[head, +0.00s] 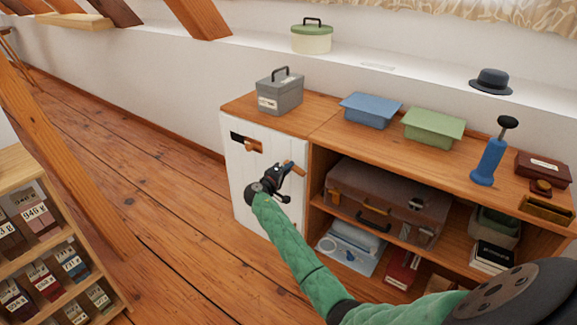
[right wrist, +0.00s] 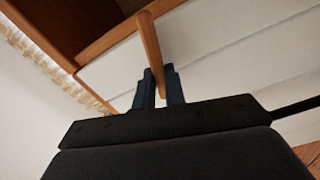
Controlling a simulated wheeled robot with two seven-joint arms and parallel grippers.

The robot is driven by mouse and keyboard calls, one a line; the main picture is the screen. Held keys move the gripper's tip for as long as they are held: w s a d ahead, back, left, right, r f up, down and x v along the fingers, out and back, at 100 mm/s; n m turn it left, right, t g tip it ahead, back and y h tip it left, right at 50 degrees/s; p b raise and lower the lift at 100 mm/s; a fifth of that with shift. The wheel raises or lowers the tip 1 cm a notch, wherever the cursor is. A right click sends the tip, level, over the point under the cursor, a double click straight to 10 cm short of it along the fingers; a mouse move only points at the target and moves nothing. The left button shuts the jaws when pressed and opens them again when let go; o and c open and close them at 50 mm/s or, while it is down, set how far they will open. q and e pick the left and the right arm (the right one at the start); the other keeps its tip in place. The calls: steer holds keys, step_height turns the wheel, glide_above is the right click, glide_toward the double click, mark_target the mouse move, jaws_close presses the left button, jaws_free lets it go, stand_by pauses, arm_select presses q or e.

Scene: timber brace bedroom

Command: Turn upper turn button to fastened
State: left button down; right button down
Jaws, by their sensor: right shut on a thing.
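The white plank door (head: 262,205) closes the left bay of the wooden cabinet. The upper turn button (head: 296,169) is a small wooden bar near the door's right edge, slanting down to the right. My right gripper (head: 284,170) is shut on it. In the right wrist view the bar (right wrist: 153,45) runs between the dark fingers (right wrist: 160,88), and its far end overlaps the wooden cabinet edge (right wrist: 110,38). The gripper hides part of the button in the head view. I cannot make out a lower button. My left gripper is not in view.
A dark slot with a wooden piece (head: 252,146) is high on the door. A grey box (head: 280,95), blue box (head: 370,110) and green box (head: 434,127) stand on the cabinet top. A suitcase (head: 390,200) fills the open shelf. Floor left of the cabinet is clear.

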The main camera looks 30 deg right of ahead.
steer(key=shift+f+n+p, duration=0.25)
steer(key=shift+n+p, duration=0.55)
steer(key=shift+n, duration=0.7)
steer(key=c, duration=1.5)
jaws_free()
steer(key=shift+a, duration=0.1)
steer(key=shift+o, duration=0.2)
steer(key=v, duration=0.7)
steer(key=shift+a, duration=0.3)
steer(key=shift+s, duration=0.1)
